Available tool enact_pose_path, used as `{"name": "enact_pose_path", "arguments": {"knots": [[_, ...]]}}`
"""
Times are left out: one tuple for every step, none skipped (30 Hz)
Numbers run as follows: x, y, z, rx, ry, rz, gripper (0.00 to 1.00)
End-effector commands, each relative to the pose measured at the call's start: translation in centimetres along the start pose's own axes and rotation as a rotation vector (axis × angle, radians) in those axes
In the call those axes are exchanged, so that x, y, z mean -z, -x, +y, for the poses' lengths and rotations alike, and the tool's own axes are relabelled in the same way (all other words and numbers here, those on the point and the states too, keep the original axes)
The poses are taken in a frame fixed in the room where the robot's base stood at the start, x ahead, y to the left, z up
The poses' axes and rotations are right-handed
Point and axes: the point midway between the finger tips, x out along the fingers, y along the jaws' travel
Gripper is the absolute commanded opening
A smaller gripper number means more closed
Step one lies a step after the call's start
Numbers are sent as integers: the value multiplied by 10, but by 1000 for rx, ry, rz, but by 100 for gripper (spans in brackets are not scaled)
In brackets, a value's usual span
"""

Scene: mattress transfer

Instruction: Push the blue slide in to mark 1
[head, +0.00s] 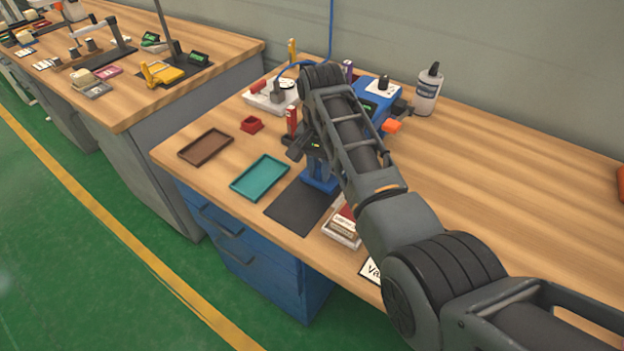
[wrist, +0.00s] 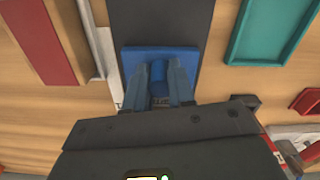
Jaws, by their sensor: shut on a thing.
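The blue slide (wrist: 132,57) shows in the wrist view as a flat blue plate with a round blue knob (wrist: 160,80). My gripper (wrist: 160,73) has its two fingers on either side of the knob and is shut on it. In the head view a blue part (head: 318,185) shows below my gripper (head: 312,150), at the back end of a dark mat (head: 297,208). My arm hides much of this area. Mark 1 cannot be made out in either view.
A teal tray (head: 260,178) and a brown tray (head: 205,147) lie left of the mat. A clear box of cards (head: 343,228) stands to its right. A blue device (head: 375,97) and a white bottle (head: 427,92) stand behind. The bench's right side is mostly clear.

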Motion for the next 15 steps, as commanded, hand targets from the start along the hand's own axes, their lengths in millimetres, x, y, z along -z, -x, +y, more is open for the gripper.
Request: {"name": "enact_pose_path", "arguments": {"knots": [[-1, 0, -1, 2, 3, -1, 0], [-1, 0, -1, 2, 3, -1, 0], [-1, 0, -1, 2, 3, -1, 0], [-1, 0, -1, 2, 3, -1, 0], [-1, 0, -1, 2, 3, -1, 0], [-1, 0, -1, 2, 3, -1, 0], [-1, 0, -1, 2, 3, -1, 25], [-1, 0, -1, 2, 3, -1, 28], [-1, 0, -1, 2, 3, -1, 32], [-1, 0, -1, 1, 2, -1, 35], [-1, 0, -1, 1, 2, -1, 38], [-1, 0, -1, 1, 2, -1, 41], [-1, 0, -1, 1, 2, -1, 44], [-1, 0, -1, 1, 2, -1, 47], [-1, 0, -1, 1, 1, -1, 48]]}}
